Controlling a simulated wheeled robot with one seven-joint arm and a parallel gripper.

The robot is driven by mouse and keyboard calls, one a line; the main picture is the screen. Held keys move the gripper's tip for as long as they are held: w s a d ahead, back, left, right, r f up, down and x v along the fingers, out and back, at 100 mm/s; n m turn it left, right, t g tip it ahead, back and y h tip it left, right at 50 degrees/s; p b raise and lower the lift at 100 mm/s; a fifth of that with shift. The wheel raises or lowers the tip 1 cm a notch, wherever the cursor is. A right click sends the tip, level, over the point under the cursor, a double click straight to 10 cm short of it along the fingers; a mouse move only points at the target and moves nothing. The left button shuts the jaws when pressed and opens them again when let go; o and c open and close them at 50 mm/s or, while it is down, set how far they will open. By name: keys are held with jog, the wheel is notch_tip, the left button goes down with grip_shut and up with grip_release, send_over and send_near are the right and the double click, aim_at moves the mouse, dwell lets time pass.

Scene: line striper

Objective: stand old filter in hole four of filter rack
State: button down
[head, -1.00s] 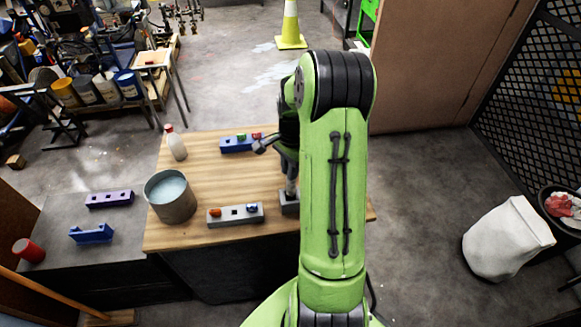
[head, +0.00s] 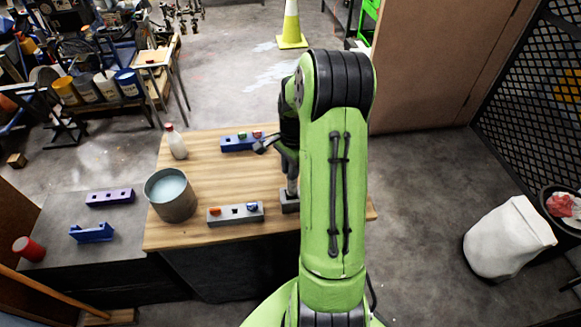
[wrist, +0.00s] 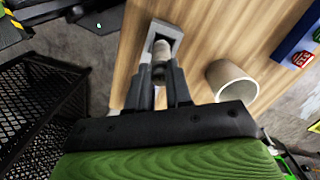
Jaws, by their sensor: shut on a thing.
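My gripper (wrist: 160,78) is shut on a grey-brown cylinder (wrist: 161,52), which seems to be the old filter. The cylinder's far end is at a small grey block with an opening (wrist: 166,30); I cannot tell how deep it sits. In the head view this grey block (head: 289,205) is at the right of the wooden table, partly behind my arm. A grey rack (head: 224,218) holds an orange and a blue piece with a dark hole between. A blue rack (head: 230,146) with green and red pieces stands farther back. I cannot tell which is the filter rack.
A beige round container (wrist: 232,82) is right of my gripper in the wrist view. A bucket (head: 170,205) and a bottle (head: 176,143) stand on the table's left. A purple rack (head: 97,198), blue holder (head: 91,235) and red cylinder (head: 27,248) are on the lower side table.

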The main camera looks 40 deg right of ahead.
jog(key=shift+f+b, duration=0.6)
jog(key=shift+f, duration=0.2)
dwell(0.9)
jog(key=shift+f, duration=0.35)
jog(key=shift+f+b, duration=1.2)
jog(key=shift+b, duration=0.05)
jog(key=shift+f, duration=0.35)
jog(key=shift+f+b, duration=0.2)
jog(key=shift+b, duration=0.2)
jog(key=c, duration=0.6)
grip_release()
jog(key=shift+r, duration=0.1)
